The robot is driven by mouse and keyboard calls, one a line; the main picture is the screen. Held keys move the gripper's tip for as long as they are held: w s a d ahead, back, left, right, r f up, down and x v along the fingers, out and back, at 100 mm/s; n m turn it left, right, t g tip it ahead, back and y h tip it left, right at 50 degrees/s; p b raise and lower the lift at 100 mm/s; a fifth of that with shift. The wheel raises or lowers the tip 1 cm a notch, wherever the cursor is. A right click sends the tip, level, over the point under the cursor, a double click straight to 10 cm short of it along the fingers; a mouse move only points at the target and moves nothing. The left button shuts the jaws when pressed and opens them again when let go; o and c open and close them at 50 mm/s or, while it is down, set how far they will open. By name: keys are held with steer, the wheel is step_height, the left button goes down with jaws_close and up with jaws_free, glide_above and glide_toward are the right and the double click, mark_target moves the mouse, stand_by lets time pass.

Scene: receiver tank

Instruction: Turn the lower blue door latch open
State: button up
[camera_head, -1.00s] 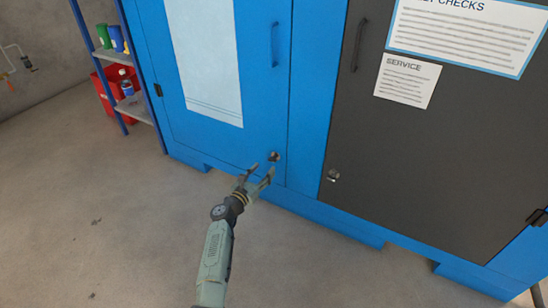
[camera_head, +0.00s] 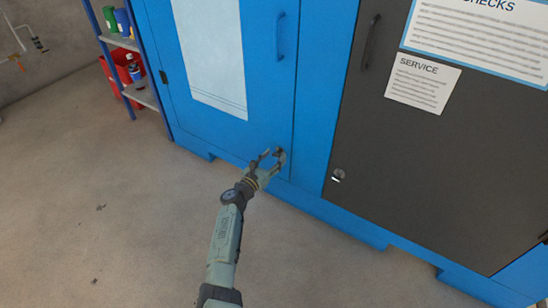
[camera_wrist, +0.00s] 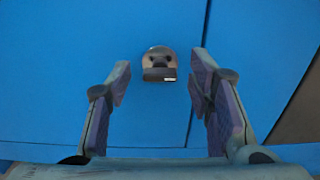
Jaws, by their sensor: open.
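The blue door (camera_head: 235,60) is shut, and its lower latch (camera_wrist: 159,62) shows in the wrist view as a round metal plate with a dark bar lying roughly level across its lower part. My gripper (camera_wrist: 159,85) is open, with one finger on each side of the latch and a gap between each finger and it. In the head view my gripper (camera_head: 273,153) is at the lower right corner of the blue door and covers most of the latch.
A dark grey door (camera_head: 430,165) with its own latch (camera_head: 338,175) and a handle (camera_head: 370,42) stands to the right. A shelf (camera_head: 122,41) with a red bin (camera_head: 121,73) is at the left. The concrete floor in front (camera_head: 100,200) is clear.

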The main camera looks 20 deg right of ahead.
steer(key=shift+c, duration=0.2)
jaws_close()
stand_by(0.3)
steer(key=shift+n, duration=0.4)
steer(key=n, duration=0.3)
steer(key=shift+n, duration=0.4)
steer(key=n+p, duration=0.1)
steer(key=n, duration=0.3)
steer(key=shift+w, duration=0.1)
steer(key=n, duration=0.5)
steer(key=shift+p, duration=0.4)
steer(key=n, duration=0.4)
steer(key=shift+a+f+p, duration=0.1)
steer(key=shift+f+p, duration=0.05)
steer(key=shift+p, duration=0.25)
steer(key=shift+w+n, duration=0.1)
steer(key=shift+n, duration=0.2)
